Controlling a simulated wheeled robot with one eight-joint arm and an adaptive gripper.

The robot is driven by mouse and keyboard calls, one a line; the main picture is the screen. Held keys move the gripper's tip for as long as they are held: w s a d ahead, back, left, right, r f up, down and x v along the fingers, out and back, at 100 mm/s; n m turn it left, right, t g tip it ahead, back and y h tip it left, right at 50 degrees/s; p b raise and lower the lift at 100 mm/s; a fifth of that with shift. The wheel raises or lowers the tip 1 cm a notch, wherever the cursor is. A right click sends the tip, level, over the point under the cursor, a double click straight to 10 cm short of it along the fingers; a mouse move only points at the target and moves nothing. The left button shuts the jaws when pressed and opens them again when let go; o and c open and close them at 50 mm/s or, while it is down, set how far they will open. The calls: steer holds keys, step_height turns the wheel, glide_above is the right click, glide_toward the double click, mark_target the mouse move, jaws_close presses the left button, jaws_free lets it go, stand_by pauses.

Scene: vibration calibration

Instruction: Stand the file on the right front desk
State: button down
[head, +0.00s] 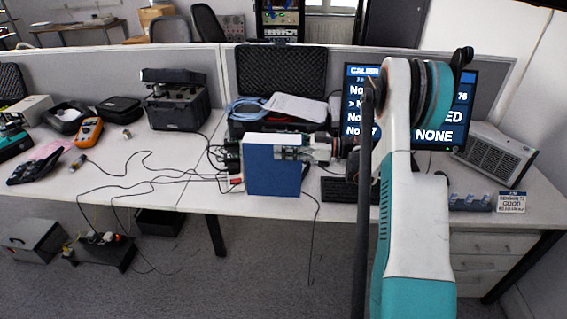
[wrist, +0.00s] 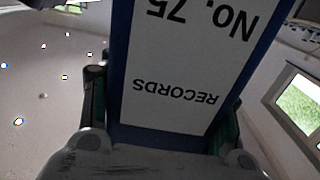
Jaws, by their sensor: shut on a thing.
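The file is a blue binder (head: 272,170) with a pale spine, upright at the front of the desk in the head view. In the wrist view its spine label (wrist: 185,85) reads "RECORDS" and "No. 75", upside down. My gripper (head: 292,153) reaches in from the right and is shut on the binder, with a finger on each side of it in the wrist view (wrist: 165,125). The right front desk (head: 345,205) carries a keyboard and a monitor.
A monitor (head: 455,110) stands behind my arm, partly hidden. A grey heater-like box (head: 497,153) and a small sign (head: 511,202) are at the right. An open black case (head: 282,75) is behind the binder. Cables (head: 150,175) and an orange meter (head: 89,132) lie on the left desk.

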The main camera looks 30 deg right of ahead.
steer(key=shift+f+b, duration=0.75)
steer(key=shift+f, duration=1.75)
steer(key=shift+f, duration=0.15)
steer(key=c, duration=0.6)
jaws_free()
steer(key=shift+o, duration=0.2)
steer(key=p+v, duration=0.3)
steer(key=v, duration=0.9)
steer(key=shift+p, duration=0.3)
steer(key=shift+r, duration=0.2)
